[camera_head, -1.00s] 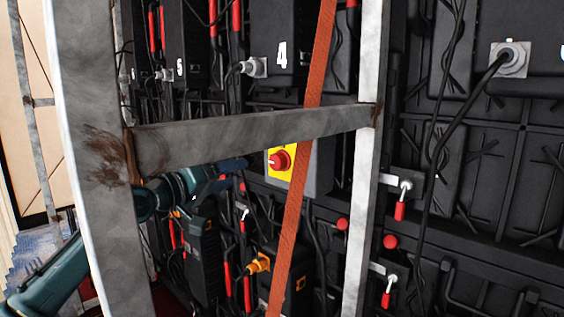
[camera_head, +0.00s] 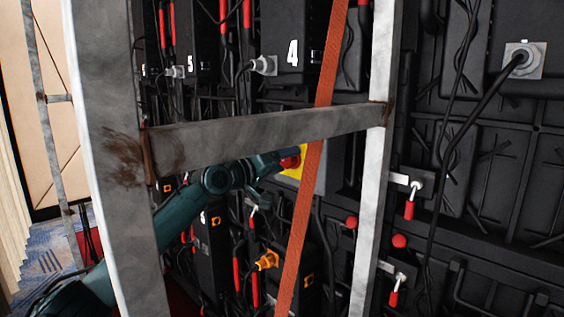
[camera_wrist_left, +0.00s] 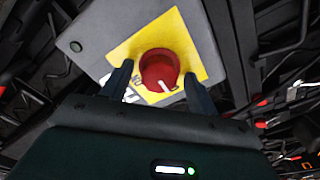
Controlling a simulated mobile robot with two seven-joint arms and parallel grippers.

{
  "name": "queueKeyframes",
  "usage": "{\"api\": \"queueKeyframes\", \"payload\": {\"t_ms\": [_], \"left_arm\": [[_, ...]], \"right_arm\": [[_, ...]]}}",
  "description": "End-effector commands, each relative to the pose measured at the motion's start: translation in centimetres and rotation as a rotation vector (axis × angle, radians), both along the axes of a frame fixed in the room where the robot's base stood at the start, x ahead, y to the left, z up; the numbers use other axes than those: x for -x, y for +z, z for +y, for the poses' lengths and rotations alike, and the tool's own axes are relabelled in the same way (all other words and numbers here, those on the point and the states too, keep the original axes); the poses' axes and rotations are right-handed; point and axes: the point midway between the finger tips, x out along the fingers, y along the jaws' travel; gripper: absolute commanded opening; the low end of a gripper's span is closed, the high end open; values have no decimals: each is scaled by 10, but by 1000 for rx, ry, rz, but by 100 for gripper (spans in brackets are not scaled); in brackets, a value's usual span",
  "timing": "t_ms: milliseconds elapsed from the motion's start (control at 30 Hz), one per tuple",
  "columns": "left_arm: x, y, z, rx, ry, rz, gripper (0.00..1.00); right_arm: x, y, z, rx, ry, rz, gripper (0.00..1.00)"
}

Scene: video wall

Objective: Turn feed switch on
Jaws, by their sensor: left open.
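The feed switch is a red rotary knob (camera_wrist_left: 159,70) on a yellow plate (camera_wrist_left: 190,50), fixed to a grey box (camera_wrist_left: 92,25). The knob has a white mark pointing toward its lower right in the left wrist view. In the head view the knob (camera_head: 289,162) is partly hidden by my left gripper (camera_head: 290,155) and the orange strap. In the wrist view my left gripper (camera_wrist_left: 158,82) is open, with one finger on each side of the knob. I cannot tell whether the fingers touch it. My right gripper is not in view.
A grey metal frame with a crossbar (camera_head: 265,130) and a post (camera_head: 375,170) stands in front of the wall. An orange strap (camera_head: 310,185) runs down past the switch. Cables and red-handled latches (camera_head: 409,208) surround it.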

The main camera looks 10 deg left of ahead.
Motion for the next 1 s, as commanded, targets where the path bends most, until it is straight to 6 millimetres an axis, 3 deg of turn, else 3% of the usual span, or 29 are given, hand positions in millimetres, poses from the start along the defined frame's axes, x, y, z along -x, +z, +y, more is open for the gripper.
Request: {"api": "queueKeyframes", "payload": {"t_ms": [167,700,1000], "left_arm": [[0,0,0,0,0,0,60],[0,0,0,1,0,1,15],[0,-1,0,-29,-1,-18,15]], "right_arm": [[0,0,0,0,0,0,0],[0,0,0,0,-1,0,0],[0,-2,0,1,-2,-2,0]]}}
